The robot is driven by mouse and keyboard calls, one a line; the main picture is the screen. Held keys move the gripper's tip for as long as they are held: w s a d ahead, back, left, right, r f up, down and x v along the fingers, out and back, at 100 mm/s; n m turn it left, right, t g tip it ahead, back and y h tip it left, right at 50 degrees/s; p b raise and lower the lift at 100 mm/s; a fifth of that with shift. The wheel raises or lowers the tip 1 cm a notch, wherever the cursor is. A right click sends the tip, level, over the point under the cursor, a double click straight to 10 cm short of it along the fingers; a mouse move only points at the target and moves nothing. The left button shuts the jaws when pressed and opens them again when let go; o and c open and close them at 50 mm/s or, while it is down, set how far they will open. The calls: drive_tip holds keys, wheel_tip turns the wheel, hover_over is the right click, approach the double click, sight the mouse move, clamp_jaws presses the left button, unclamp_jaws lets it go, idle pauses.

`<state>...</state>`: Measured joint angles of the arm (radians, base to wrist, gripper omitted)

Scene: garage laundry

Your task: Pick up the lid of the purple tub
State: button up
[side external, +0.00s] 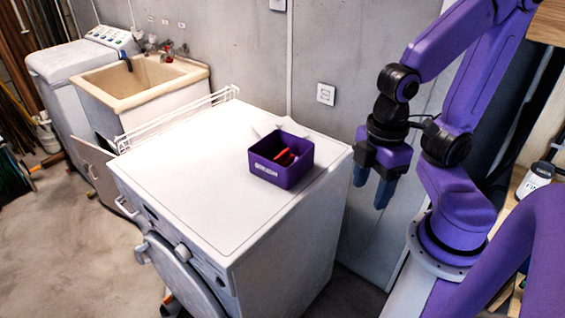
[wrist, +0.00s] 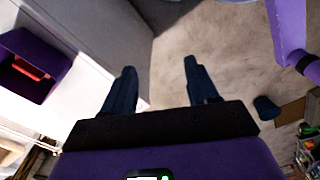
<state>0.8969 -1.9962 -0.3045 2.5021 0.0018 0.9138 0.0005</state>
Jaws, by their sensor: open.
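The purple tub (side external: 275,174) stands upright on the white top of the washing machine, near its back right part. It looks open from above, with a red object (side external: 286,157) inside. The tub also shows at the left edge of the wrist view (wrist: 28,43), partly cut off, with the red object (wrist: 31,68) in it. I cannot make out a separate lid in either view. My gripper (side external: 371,186) hangs to the right of the machine, apart from the tub, fingers pointing down. In the wrist view my gripper (wrist: 159,68) is open and empty, with floor between the fingers.
The washing machine (side external: 190,185) has a mostly clear top. A pale, flat, pointed shape (side external: 290,125) lies behind the tub. A white rack (side external: 180,118) runs along the machine's far left edge. A sink (side external: 140,80) stands farther left. A wall socket (side external: 326,94) is behind.

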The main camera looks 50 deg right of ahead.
drive_tip(key=w+r+n+t+h, duration=0.2)
drive_tip(key=w+n, duration=0.3)
drive_tip(key=w, duration=2.2)
drive_tip(key=n+h, duration=0.2)
drive_tip(key=n, duration=0.3)
hover_over(279, 123)
drive_tip(key=s+a, duration=0.3)
drive_tip(key=a, duration=0.3)
wheel_tip(279, 123, down, 3)
drive_tip(key=shift+h, duration=0.3)
drive_tip(key=x, duration=1.7)
drive_tip(key=shift+s+a, duration=0.15)
drive_tip(key=shift+s, duration=0.05)
drive_tip(key=shift+g, duration=0.3)
clamp_jaws()
